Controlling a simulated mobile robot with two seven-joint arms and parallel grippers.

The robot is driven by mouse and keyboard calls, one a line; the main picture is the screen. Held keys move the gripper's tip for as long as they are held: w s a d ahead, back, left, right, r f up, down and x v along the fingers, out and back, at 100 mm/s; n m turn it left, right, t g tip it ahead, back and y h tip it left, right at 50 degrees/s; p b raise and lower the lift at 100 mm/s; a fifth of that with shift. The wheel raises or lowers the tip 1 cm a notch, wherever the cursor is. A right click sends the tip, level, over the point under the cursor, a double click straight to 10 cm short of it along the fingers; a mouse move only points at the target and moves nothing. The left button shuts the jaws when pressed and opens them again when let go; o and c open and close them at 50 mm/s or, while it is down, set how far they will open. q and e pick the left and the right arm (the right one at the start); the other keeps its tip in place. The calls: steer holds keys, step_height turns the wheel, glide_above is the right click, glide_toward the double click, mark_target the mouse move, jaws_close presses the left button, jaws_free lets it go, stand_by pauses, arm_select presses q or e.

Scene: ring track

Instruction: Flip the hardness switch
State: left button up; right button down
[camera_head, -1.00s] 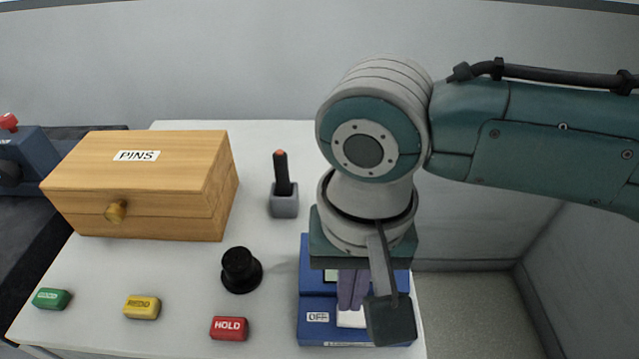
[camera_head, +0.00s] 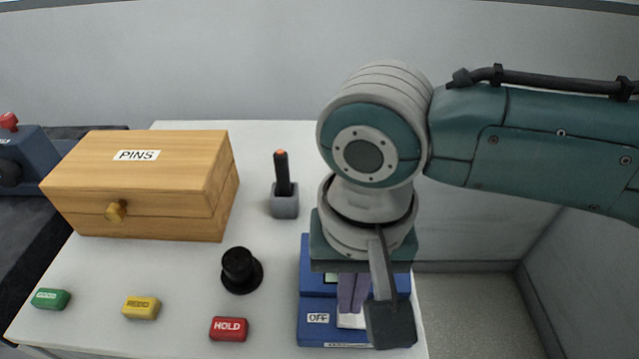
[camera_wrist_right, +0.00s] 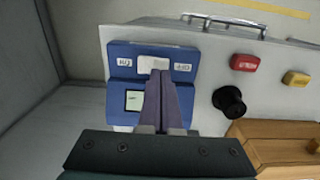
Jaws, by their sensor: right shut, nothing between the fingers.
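The blue box with the switch (camera_head: 312,335) stands at the right end of the white table, with an "OFF" label on its left front. In the right wrist view the blue box (camera_wrist_right: 122,71) shows a label at each side, a small screen and a white switch plate (camera_wrist_right: 153,63) between the labels. My right gripper (camera_head: 350,308) points down over the box with its purple fingers together and empty. In the wrist view its fingertips (camera_wrist_right: 161,76) lie over the edge of the white plate; I cannot tell whether they touch it. My left gripper is not in view.
Green (camera_head: 50,299), yellow (camera_head: 142,307) and red HOLD (camera_head: 229,329) blocks line the front. The floor lies right of the table.

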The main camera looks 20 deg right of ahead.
steer(key=shift+f+b, duration=0.5)
steer(key=shift+f, duration=0.4)
steer(key=shift+r, duration=0.1)
stand_by(0.3)
step_height(320, 180, up, 3)
steer(key=p, duration=0.3)
steer(key=shift+p, duration=0.4)
step_height(320, 180, up, 4)
steer(key=p, duration=0.4)
steer(key=shift+p, duration=0.4)
steer(key=shift+a, duration=0.1)
